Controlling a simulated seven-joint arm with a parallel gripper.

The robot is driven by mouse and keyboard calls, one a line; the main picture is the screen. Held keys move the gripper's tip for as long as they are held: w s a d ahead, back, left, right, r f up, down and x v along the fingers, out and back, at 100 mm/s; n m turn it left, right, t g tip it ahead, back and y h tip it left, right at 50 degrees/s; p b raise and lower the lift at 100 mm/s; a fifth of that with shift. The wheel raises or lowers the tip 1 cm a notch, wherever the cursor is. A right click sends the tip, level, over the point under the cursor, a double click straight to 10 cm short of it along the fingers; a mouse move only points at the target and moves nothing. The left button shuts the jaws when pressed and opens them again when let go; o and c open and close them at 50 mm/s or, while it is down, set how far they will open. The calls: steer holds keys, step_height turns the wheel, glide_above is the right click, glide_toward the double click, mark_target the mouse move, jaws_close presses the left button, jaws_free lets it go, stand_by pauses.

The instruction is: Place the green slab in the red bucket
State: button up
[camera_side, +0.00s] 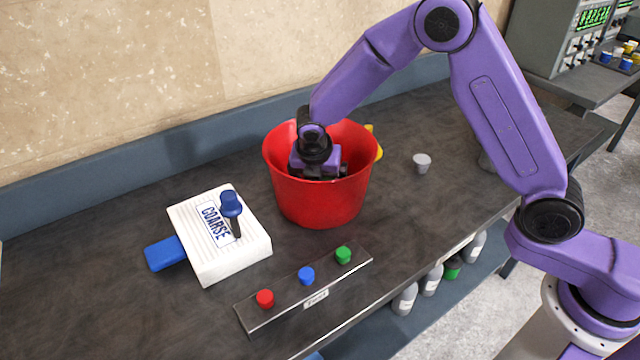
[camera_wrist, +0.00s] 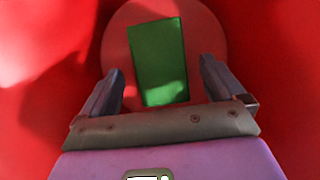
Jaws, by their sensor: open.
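The red bucket (camera_side: 318,205) stands on the dark bench in the side view. My gripper reaches down into its mouth, and its fingers are hidden there by the bucket wall. In the wrist view the green slab (camera_wrist: 158,62) lies on the round floor of the bucket (camera_wrist: 115,45). My gripper (camera_wrist: 158,78) is open, with its two fingers apart on either side of the slab's near part in the picture. The slab appears to lie beyond the fingertips, and I see no finger touching it.
A white box marked COARSE (camera_side: 205,245) with a blue knob and blue tab is left of the bucket. A panel with red, blue and green buttons (camera_side: 307,290) lies in front. A small grey cup (camera_side: 422,162) stands right. A yellow thing (camera_side: 376,143) shows behind the bucket.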

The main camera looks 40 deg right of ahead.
steer(key=v, duration=0.8)
steer(key=shift+r, duration=0.2)
steer(key=shift+s+a, duration=0.1)
